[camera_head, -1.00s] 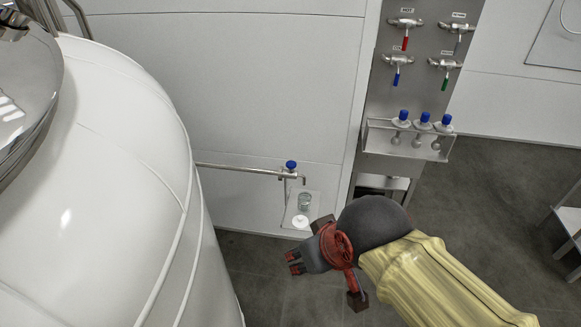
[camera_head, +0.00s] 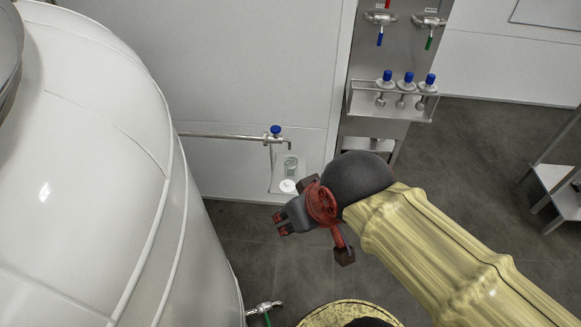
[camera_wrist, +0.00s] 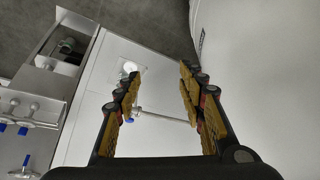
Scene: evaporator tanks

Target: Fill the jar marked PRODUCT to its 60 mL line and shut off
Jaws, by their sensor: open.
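A small clear glass jar (camera_head: 291,165) stands on a small pale shelf (camera_head: 278,172) at the wall. Its marking and level are too small to read. A white round piece (camera_head: 288,186) lies in front of it. Above is a thin pipe (camera_head: 220,135) with a blue-knobbed valve (camera_head: 275,130) and a downturned spout. My gripper (camera_head: 283,226) is open and empty, in front of and apart from the shelf. In the wrist view my gripper (camera_wrist: 160,75) has its fingers spread; the shelf (camera_wrist: 128,68) shows partly behind one finger, and the pipe (camera_wrist: 160,117) shows between the fingers.
A large white tank (camera_head: 90,160) fills the left. A metal panel at the right carries a rack (camera_head: 390,105) of several blue-capped bottles and lever valves. A green-handled valve (camera_head: 264,308) sticks out low on the tank.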

